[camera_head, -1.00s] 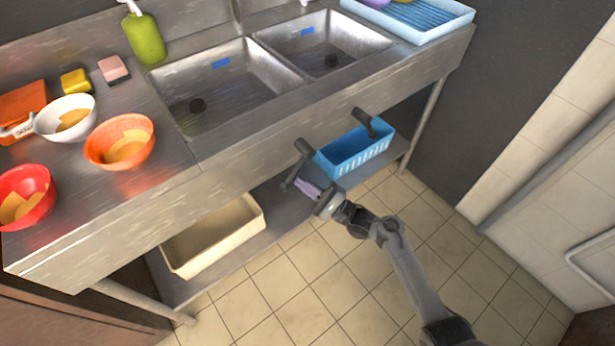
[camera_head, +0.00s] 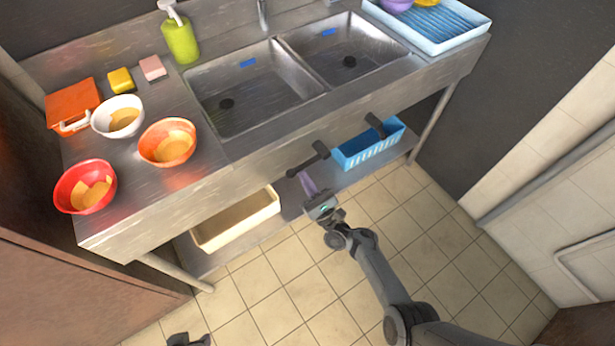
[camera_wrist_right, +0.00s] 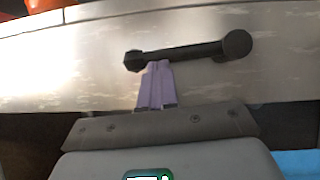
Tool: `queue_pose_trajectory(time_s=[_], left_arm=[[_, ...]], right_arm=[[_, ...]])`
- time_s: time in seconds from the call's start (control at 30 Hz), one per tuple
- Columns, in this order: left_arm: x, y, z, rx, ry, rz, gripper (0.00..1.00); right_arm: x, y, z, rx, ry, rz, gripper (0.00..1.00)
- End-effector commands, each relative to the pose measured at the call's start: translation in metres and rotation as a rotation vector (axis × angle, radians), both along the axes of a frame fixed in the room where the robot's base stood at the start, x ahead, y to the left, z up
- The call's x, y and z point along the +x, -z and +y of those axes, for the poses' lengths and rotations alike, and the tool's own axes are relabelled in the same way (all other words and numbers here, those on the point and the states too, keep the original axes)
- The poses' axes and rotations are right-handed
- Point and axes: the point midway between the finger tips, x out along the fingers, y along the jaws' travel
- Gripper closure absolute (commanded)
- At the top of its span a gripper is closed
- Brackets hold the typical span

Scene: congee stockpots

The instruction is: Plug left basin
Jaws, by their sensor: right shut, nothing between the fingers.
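A second lever (camera_head: 377,125) sits to the right, above a blue basket (camera_head: 370,143) on the lower shelf. A cream tub (camera_head: 236,220) stands on that shelf at left. Bowls and a green bottle (camera_head: 180,40) stand on the counter. The tiled floor in front is clear.

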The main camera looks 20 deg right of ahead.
Motion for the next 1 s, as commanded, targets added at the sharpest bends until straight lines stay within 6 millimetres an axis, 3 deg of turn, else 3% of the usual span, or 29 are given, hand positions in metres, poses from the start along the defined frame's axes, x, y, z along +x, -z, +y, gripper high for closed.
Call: queue_pose_trajectory(time_s=[0.73,1.0], left_arm=[[0.0,-0.005,0.002,0.009,0.006,0.002,0.57],[0.0,0.014,0.0,-0.001,-0.002,0.001,0.57]], right_arm=[[0.0,-0.005,0.002,-0.003,0.0,-0.003,1.0],[-0.003,0.017,0.001,-0.003,-0.001,-0.001,1.0]])
